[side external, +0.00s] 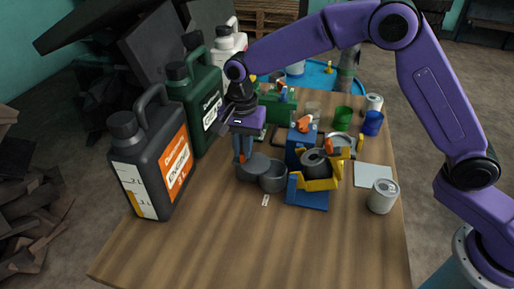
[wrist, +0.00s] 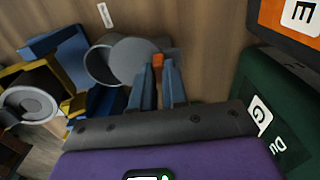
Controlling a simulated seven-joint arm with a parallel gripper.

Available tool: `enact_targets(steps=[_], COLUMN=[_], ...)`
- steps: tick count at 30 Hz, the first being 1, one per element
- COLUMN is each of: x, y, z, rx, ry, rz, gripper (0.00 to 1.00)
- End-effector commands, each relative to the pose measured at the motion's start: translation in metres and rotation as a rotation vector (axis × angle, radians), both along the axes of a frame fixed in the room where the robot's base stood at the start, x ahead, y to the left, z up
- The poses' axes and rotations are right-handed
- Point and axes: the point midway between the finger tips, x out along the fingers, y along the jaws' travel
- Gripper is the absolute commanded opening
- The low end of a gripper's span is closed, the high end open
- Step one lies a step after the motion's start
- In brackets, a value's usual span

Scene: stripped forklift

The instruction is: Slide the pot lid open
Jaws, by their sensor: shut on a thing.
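The grey pot (side external: 272,181) stands on the wooden table; it also shows in the wrist view (wrist: 97,68). Its round grey lid (side external: 254,168) is shifted to the left side of the pot in the side view, leaving part of the opening uncovered. The lid also shows in the wrist view (wrist: 130,55). My gripper (side external: 243,156) points down over the lid. In the wrist view its blue fingers (wrist: 159,70) close around a small orange knob (wrist: 157,60) at the lid's edge. The fingers partly hide the knob and lid.
A black engine oil jug (side external: 150,160) and a green jug (side external: 202,105) stand left of my gripper. A blue and yellow holder (side external: 310,190) is right of the pot. A can (side external: 382,196) stands at the right edge. The front of the table is clear.

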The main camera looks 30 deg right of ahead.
Motion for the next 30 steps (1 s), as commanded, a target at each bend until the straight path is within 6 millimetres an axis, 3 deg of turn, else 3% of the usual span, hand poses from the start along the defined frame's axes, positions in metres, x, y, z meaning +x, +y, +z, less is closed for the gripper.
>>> enact_targets(steps=[5,16,17,19,30], x=[0.012,0.0144,0.0144,0.0144,0.0142], y=[0.0128,0.0144,0.0143,0.0142,0.0142], z=[0.0004,0.001,0.0011,0.001,0.0038], rx=[0.002,0.002,0.002,0.002,0.001], ry=[-0.002,-0.002,-0.002,-0.002,-0.001], rz=[0.001,0.0,0.0,0.0,0.0], gripper=[0.0,0.0,0.17,0.39,0.39])
